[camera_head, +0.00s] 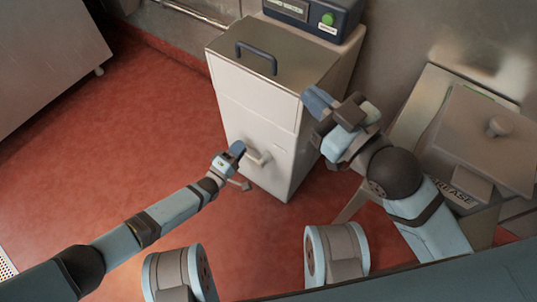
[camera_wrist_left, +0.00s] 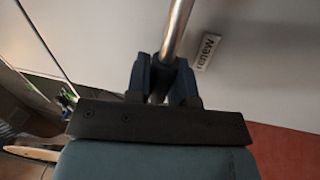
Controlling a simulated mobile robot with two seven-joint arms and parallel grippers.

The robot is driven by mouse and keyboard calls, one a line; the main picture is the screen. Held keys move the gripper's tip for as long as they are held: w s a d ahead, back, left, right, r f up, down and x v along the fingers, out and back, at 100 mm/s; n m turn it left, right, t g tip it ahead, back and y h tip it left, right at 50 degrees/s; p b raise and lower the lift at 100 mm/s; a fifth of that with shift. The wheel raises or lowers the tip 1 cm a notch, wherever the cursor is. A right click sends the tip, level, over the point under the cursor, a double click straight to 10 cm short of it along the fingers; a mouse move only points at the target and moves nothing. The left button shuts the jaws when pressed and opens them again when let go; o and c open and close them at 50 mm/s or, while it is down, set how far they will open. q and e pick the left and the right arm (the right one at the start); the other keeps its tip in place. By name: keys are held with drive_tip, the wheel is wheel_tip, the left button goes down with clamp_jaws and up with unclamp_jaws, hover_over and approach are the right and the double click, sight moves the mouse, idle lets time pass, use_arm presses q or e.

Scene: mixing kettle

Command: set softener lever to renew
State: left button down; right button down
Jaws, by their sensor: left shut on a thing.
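The softener (camera_head: 262,115) is a tall white cabinet with a lidded top in the middle of the head view. My left gripper (camera_head: 238,150) is at its front face. In the left wrist view my left gripper (camera_wrist_left: 163,82) is shut on a metal lever rod (camera_wrist_left: 178,30), which runs up out of the picture from between the fingers. A white label reading "renew" (camera_wrist_left: 206,52) is on the pale panel just right of the rod, apart from it. My right gripper (camera_head: 325,108) is raised at the cabinet's right side; its jaw opening is unclear.
A dark handle (camera_head: 256,57) is on the cabinet's lid. A steel unit with a knobbed lid and a grease label (camera_head: 455,190) is at right. Red floor (camera_head: 130,150) is clear on the left.

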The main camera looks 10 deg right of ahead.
use_arm(q)
drive_tip(key=c, duration=1.3)
unclamp_jaws()
drive_tip(key=shift+f+n, duration=0.35)
drive_tip(key=shift+n, duration=0.25)
drive_tip(key=shift+c, duration=0.2)
drive_tip(key=o, duration=0.4)
drive_tip(key=shift+o, duration=0.2)
drive_tip(key=shift+s, duration=0.1)
drive_tip(key=p+v, duration=0.1)
drive_tip(key=v, duration=0.6)
